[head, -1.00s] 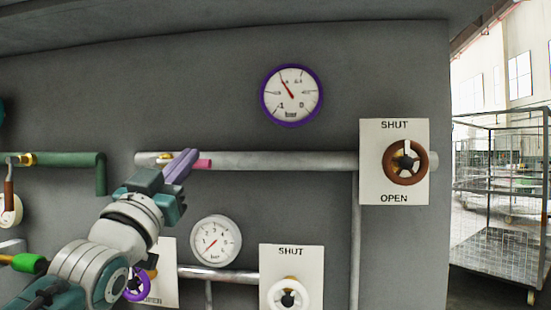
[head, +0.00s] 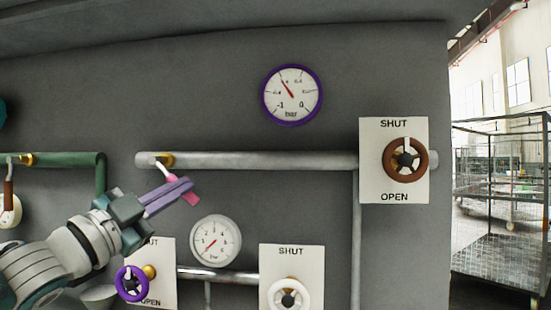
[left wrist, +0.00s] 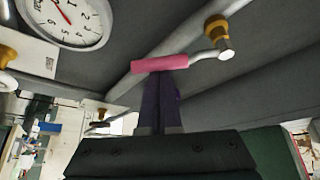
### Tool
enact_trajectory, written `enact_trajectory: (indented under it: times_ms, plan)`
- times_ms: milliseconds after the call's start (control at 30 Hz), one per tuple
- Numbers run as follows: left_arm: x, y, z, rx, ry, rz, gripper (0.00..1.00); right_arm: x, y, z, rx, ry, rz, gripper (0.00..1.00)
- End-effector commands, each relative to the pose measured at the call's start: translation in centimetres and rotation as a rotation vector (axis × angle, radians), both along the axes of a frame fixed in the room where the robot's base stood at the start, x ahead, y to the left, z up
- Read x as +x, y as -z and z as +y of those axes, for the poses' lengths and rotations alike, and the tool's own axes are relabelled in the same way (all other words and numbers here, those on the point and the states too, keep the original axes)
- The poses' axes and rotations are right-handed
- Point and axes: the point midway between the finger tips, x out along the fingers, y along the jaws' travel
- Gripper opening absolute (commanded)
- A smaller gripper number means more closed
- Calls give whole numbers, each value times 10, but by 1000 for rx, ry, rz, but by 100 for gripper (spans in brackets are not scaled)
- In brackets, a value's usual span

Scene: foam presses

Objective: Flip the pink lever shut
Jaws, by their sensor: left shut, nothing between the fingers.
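The pink lever (head: 191,199) hangs from a brass fitting on the upper grey pipe and slants down to the right. The purple fingers of my left gripper (head: 187,184) cross in front of it and hide its middle. In the left wrist view, the pink handle (left wrist: 160,63) lies across the fingertips of my left gripper (left wrist: 163,75), on a silver arm from the brass fitting (left wrist: 217,30). The fingers are shut with nothing between them, and their tips appear to be against the handle. My right gripper is not in view.
A white round gauge (head: 216,241) sits just below right of the lever. A purple valve wheel (head: 132,283) is below my left gripper. A brown valve wheel (head: 405,159) and a purple-rimmed gauge (head: 291,94) are further right. A green pipe (head: 75,160) is at left.

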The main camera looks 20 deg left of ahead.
Motion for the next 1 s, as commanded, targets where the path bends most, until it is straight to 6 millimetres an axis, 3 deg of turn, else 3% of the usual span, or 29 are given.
enact_trajectory:
  times_ms: [600,1000]
  plan:
    - [-8,25,36,555,-2,135,0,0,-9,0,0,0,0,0]
    - [-12,30,52,773,-3,187,0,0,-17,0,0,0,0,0]
